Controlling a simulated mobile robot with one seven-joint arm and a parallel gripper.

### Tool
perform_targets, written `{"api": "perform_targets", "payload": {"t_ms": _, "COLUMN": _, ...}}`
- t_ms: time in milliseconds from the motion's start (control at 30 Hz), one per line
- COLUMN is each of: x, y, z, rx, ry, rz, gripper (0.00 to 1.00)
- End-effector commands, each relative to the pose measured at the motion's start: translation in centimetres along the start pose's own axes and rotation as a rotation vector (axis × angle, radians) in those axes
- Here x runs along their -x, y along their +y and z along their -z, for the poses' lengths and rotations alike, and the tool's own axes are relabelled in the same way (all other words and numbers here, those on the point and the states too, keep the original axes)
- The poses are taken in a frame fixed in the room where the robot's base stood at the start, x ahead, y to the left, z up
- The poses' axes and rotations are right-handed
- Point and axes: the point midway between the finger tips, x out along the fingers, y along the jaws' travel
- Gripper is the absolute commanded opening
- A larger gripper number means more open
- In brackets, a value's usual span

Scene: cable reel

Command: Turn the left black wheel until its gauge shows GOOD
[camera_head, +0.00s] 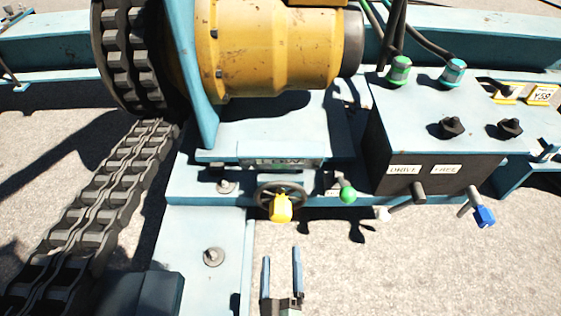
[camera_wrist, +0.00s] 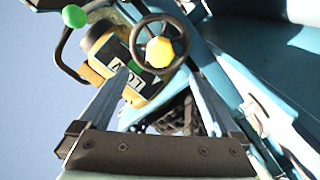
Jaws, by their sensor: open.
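A black handwheel (camera_head: 260,196) with a yellow knob (camera_head: 281,208) is at the centre of the head view, on the front of the blue frame. The wheel also shows in the wrist view (camera_wrist: 134,48), with its knob (camera_wrist: 159,52) towards me. Just above the wheel in the head view is its gauge (camera_head: 280,163), which seems to read LOW; the lettering also shows in the wrist view (camera_wrist: 129,84). My gripper (camera_head: 281,254) is open and empty, in front of and apart from the wheel. In the wrist view the fingers (camera_wrist: 159,72) point towards the wheel and knob.
Right of the wheel, a green-knobbed lever (camera_head: 347,194) and a blue-knobbed lever (camera_head: 484,216) stick out near a control box (camera_head: 415,98) with black knobs on top. A heavy chain (camera_head: 110,185) runs down at left. The ground before the wheel is clear.

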Motion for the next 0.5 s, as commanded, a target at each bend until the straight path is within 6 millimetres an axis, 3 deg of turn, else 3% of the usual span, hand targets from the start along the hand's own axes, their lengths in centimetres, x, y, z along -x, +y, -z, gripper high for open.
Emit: {"api": "perform_targets", "payload": {"t_ms": 500, "x": -0.38, "y": -0.19, "z": 0.16, "rx": -0.001, "ry": 0.001, "rz": -0.002, "gripper": 0.97}}
